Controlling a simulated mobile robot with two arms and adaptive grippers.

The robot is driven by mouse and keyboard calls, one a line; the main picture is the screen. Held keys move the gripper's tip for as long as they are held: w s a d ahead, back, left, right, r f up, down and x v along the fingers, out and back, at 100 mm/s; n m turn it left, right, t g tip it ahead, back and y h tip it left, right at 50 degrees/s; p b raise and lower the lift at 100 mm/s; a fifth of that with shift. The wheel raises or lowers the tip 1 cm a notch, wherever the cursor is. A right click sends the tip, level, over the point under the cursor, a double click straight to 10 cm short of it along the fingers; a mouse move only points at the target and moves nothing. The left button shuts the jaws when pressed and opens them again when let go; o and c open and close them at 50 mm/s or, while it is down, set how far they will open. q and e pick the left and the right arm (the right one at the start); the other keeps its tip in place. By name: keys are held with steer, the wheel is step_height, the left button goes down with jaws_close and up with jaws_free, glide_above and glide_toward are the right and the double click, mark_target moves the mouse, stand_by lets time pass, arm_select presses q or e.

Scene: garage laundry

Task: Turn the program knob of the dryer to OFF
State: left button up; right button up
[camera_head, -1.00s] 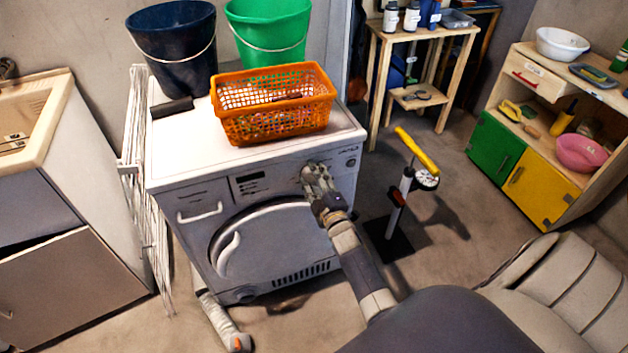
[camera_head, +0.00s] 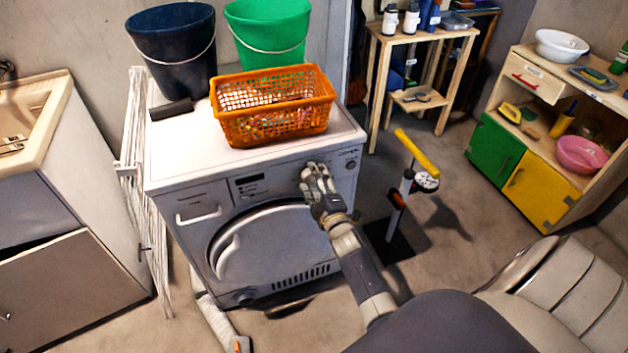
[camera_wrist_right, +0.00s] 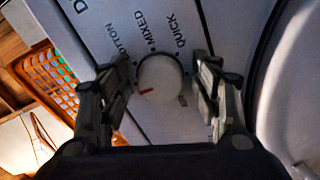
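The dryer (camera_head: 180,237) is white, with a round grey door on its front and a control panel above it. In the right wrist view its program knob (camera_wrist_right: 162,77) is round and pale, with a red mark at its lower left. COTTON, MIXED and QUICK are printed around it; the OFF label cannot be made out. My right gripper (camera_wrist_right: 165,75) is open, one finger on each side of the knob, with narrow gaps visible. In the head view my right gripper (camera_head: 314,170) is at the panel and hides the knob.
An orange basket (camera_head: 272,130), a dark blue bucket (camera_head: 172,55) and a green bucket (camera_head: 268,38) stand on the dryer. A folded drying rack (camera_head: 143,190) stands at its left. A yellow-handled pump (camera_head: 402,190) stands right of my arm. Open floor lies in front.

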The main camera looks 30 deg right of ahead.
steer(key=v, duration=1.2)
stand_by(0.5)
